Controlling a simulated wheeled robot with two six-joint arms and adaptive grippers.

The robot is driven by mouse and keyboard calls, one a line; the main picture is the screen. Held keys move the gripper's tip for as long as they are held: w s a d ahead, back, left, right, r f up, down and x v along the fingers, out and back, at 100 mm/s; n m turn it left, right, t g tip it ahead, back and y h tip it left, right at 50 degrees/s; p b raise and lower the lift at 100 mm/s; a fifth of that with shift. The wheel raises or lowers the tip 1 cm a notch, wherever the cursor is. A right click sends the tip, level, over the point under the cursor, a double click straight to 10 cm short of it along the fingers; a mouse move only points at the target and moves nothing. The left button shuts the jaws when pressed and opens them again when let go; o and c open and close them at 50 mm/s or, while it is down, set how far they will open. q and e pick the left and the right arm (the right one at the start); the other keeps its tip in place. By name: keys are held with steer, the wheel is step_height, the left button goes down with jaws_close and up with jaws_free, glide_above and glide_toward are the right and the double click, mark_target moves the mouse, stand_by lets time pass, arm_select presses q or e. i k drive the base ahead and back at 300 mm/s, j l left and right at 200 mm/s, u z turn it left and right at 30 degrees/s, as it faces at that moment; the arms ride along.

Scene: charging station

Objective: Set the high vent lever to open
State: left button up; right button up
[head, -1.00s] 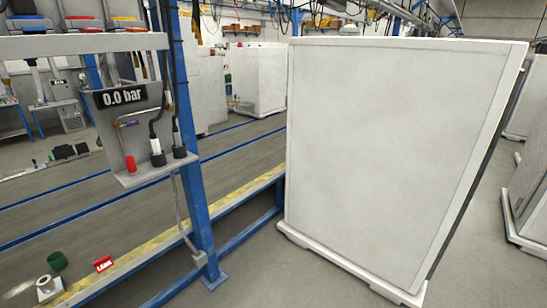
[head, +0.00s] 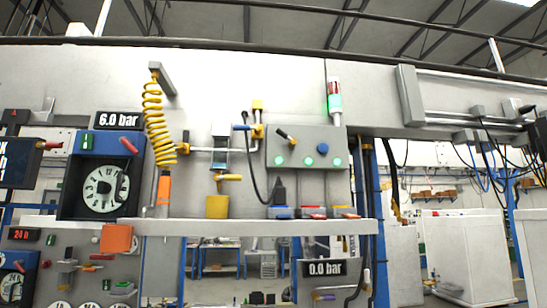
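Several levers show on the station's upper panel in the head view; no label that I can read says which is the high vent lever. A blue-handled lever (head: 241,127) lies about level beside a yellow fitting (head: 257,131) on the pipework. Below it a yellow-handled lever (head: 231,177) lies about level above a yellow block (head: 217,206). A dark-handled lever (head: 284,134) is tilted on the grey box with green lights (head: 322,135). A red lever (head: 128,145) is tilted on the blue gauge housing (head: 84,146). Neither of my grippers is in view.
A coiled yellow hose (head: 156,125) hangs in front of the panel. A grey shelf (head: 250,227) runs below the levers. Displays read 6.0 bar (head: 118,120) and 0.0 bar (head: 325,268). White cabinets (head: 467,255) stand at right.

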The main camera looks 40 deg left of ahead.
mark_target(165, 145)
steer(key=u, duration=1.6)
